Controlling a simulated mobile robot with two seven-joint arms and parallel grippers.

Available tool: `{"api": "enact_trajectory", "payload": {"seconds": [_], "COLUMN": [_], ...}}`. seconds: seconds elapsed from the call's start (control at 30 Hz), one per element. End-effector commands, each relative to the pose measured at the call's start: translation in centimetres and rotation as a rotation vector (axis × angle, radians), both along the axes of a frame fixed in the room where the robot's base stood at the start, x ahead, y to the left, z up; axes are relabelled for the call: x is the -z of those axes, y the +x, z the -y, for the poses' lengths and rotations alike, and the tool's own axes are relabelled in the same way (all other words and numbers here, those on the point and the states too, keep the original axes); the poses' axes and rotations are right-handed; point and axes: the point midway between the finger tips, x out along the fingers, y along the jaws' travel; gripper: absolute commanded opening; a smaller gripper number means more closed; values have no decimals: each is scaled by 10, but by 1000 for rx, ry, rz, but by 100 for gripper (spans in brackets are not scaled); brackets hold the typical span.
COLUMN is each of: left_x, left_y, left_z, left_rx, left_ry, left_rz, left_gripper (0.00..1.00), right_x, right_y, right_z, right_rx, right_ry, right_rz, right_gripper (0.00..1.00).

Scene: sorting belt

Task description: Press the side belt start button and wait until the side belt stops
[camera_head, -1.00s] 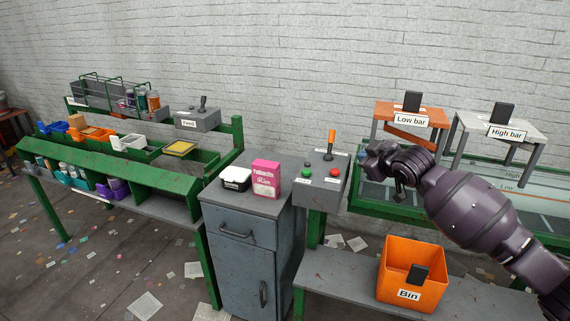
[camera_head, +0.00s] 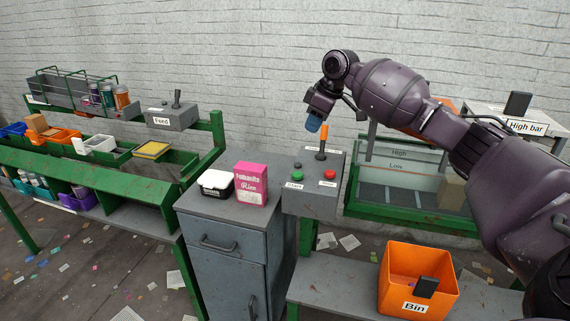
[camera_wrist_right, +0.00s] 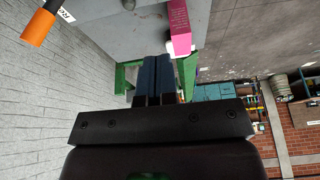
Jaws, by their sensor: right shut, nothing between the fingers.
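A grey control box (camera_head: 311,200) stands right of the grey cabinet. On its top are a green button (camera_head: 297,174) with a label that seems to read Start, a red button (camera_head: 329,174), and an upright lever with an orange handle (camera_head: 323,133). My right gripper (camera_head: 313,124) is shut and empty, above the back of the box beside the lever handle, apart from the green button. Its closed fingers (camera_wrist_right: 157,80) show in the right wrist view, with the orange handle (camera_wrist_right: 39,28) at upper left. A green-framed belt (camera_head: 410,210) lies to the right. My left gripper is not in view.
A pink box (camera_head: 251,184) and a white-topped black container (camera_head: 216,183) stand on the cabinet (camera_head: 220,245). An orange bin (camera_head: 418,280) sits at lower right. A brown box (camera_head: 452,191) is at the belt. The Feed box (camera_head: 174,117) is at left.

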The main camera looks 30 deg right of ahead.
Motion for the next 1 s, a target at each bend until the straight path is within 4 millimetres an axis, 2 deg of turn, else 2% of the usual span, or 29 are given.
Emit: {"api": "enact_trajectory", "payload": {"seconds": [0.13, 0.57, 0.77, 1.0], "left_x": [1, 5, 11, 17], "left_y": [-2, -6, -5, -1], "left_z": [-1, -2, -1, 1], "left_rx": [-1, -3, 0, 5], "left_ry": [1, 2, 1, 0], "left_rz": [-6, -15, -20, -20], "left_gripper": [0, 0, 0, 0], "right_x": [1, 5, 29, 70], "right_y": [-7, -5, 0, 11], "right_z": [0, -1, -5, -15], "right_rx": [-37, -43, -43, -43], "right_ry": [-12, -15, -14, -15], "right_rz": [-32, -28, -32, -33], "right_gripper": [0, 0, 0, 0]}}
